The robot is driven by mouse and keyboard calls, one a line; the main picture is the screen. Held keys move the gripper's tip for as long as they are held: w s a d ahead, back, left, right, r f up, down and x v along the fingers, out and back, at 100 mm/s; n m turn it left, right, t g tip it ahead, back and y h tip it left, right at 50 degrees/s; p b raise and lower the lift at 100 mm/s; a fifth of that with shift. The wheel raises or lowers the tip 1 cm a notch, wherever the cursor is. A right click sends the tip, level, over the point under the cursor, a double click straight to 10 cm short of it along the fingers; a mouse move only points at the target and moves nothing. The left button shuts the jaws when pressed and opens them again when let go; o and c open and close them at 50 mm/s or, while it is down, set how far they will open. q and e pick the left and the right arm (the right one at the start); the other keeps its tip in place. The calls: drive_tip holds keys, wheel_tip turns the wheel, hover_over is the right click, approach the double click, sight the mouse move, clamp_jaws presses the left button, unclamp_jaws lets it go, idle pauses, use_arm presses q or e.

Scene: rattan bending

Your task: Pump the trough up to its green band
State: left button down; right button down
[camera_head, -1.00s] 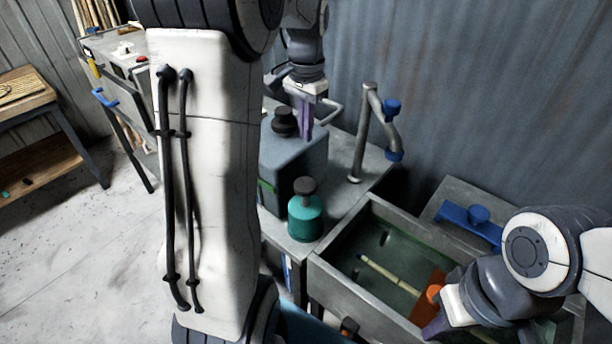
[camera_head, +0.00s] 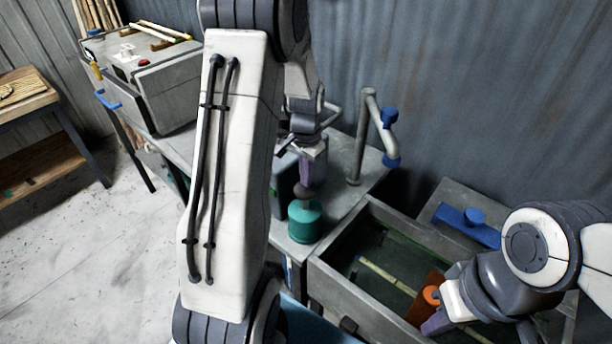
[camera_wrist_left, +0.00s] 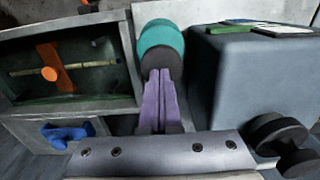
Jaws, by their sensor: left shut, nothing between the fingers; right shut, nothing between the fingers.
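The teal pump (camera_head: 305,222) with a dark knob (camera_head: 303,192) stands at the bench corner beside the trough. My left gripper (camera_head: 313,175) is shut and empty, pointing down at the knob. In the left wrist view its purple fingertips (camera_wrist_left: 161,80) overlap the knob (camera_wrist_left: 156,62); I cannot tell whether they touch or press it. The grey trough (camera_head: 345,283) holds dark greenish liquid, a bamboo stick (camera_head: 385,275) and an orange piece (camera_head: 424,300). I cannot make out the liquid's level against a green band. My right gripper (camera_head: 434,325) is shut and empty over the trough's near right part.
A blue-grey box (camera_wrist_left: 245,80) stands close beside the pump. A bent grey pipe with blue handles (camera_head: 362,135) rises behind it. A blue valve (camera_head: 468,222) sits behind the trough. A large grey box (camera_head: 150,85) stands on the bench at left.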

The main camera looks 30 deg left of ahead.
sight(306, 189)
use_arm(q)
drive_tip(key=shift+f, duration=0.65)
wheel_tip(306, 189, down, 6)
drive_tip(key=b, duration=0.3)
drive_tip(key=shift+r+b, duration=0.1)
drive_tip(key=shift+b, duration=0.3)
drive_tip(key=shift+s, duration=0.1)
wheel_tip(306, 189, up, 5)
drive_tip(key=p, duration=0.4)
drive_tip(key=shift+f, duration=0.2)
wheel_tip(306, 189, up, 10)
drive_tip(key=b, duration=0.2)
